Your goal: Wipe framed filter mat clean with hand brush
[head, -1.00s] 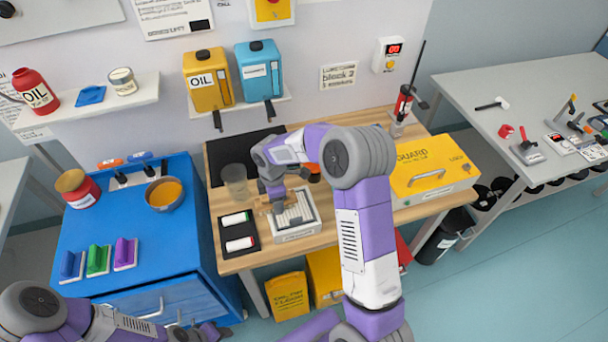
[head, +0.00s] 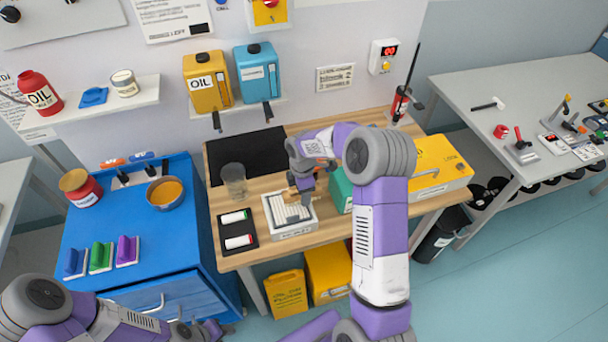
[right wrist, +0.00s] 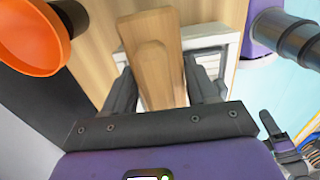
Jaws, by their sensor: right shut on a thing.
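The framed filter mat (head: 277,211) lies on the wooden bench, a pale slatted panel in a white frame. It also shows in the right wrist view (right wrist: 205,37), partly behind the brush. My right gripper (head: 303,188) is over the mat's back right part. It is shut on the hand brush's wooden handle (right wrist: 158,62), which stands between its two fingers (right wrist: 162,92). The brush head is mostly hidden; whether it touches the mat I cannot tell. My left gripper (head: 205,331) is low at the left by the blue cabinet, its jaws too small to judge.
A black tray with two white rolls (head: 237,229) lies left of the mat, with a clear cup (head: 234,178) behind. A green object (head: 340,188) and a yellow case (head: 438,170) stand to the right. An orange cone-shaped thing (right wrist: 35,35) is close in the right wrist view.

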